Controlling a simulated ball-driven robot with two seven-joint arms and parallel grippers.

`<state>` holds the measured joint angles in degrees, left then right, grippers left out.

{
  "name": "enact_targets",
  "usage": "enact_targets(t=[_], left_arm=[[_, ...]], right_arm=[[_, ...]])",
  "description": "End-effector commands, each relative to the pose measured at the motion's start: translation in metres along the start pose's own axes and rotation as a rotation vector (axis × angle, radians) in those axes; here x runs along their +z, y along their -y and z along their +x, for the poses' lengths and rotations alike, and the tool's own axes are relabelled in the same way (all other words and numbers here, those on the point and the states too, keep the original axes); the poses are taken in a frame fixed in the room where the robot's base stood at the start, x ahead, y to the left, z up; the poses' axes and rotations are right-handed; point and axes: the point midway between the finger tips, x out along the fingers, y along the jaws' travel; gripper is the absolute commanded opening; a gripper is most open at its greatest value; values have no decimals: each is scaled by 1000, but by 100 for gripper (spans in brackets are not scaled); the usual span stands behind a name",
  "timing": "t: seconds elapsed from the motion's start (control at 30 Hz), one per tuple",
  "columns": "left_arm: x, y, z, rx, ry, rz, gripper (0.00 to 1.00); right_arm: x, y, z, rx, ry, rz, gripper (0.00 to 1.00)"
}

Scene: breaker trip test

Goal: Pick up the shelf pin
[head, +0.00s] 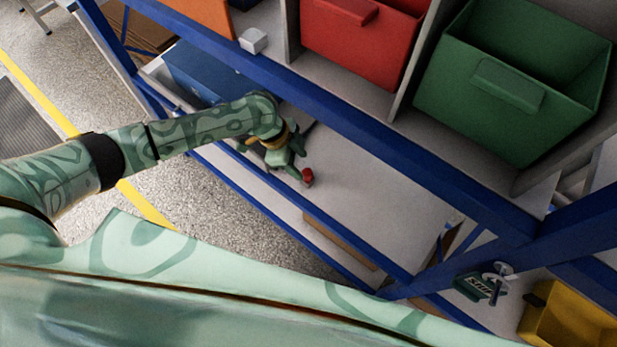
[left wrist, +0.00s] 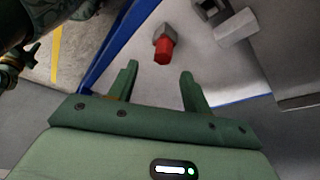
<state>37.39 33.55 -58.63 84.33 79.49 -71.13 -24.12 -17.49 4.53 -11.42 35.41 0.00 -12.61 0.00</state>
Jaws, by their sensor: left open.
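The shelf pin, a small piece with a red end (head: 308,176) and a grey head, is on the grey lower shelf board (head: 372,205) in the head view. In the left wrist view the pin (left wrist: 163,46) is just beyond the fingertips, roughly in line with the gap between them. My left gripper (head: 297,166) is beside the pin in the head view. It also shows in the left wrist view (left wrist: 158,78), open, with nothing between its fingers. My right gripper is not in view.
Blue shelf beams (head: 335,108) run above and in front of the board. A red bin (head: 358,50) and a green bin (head: 490,105) stand on the upper shelf, with a small grey block (head: 253,40) near its edge. A blue bin (head: 205,75) sits behind my left arm.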

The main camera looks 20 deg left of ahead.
Motion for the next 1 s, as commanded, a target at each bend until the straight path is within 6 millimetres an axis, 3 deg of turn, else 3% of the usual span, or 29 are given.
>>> enact_targets(t=[0.03,0.17,0.4,0.67,0.87,1.0], left_arm=[[1,0,11,3,0,-1,49],[1,1,21,1,0,-2,49],[4,3,60,3,-1,-2,49],[2,4,63,-3,1,0,49],[2,4,63,-3,1,-1,1],[3,4,64,-2,1,-1,1]], right_arm=[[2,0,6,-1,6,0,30],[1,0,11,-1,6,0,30],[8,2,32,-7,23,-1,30],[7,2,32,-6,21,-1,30],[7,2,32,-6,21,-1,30],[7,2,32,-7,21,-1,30]])
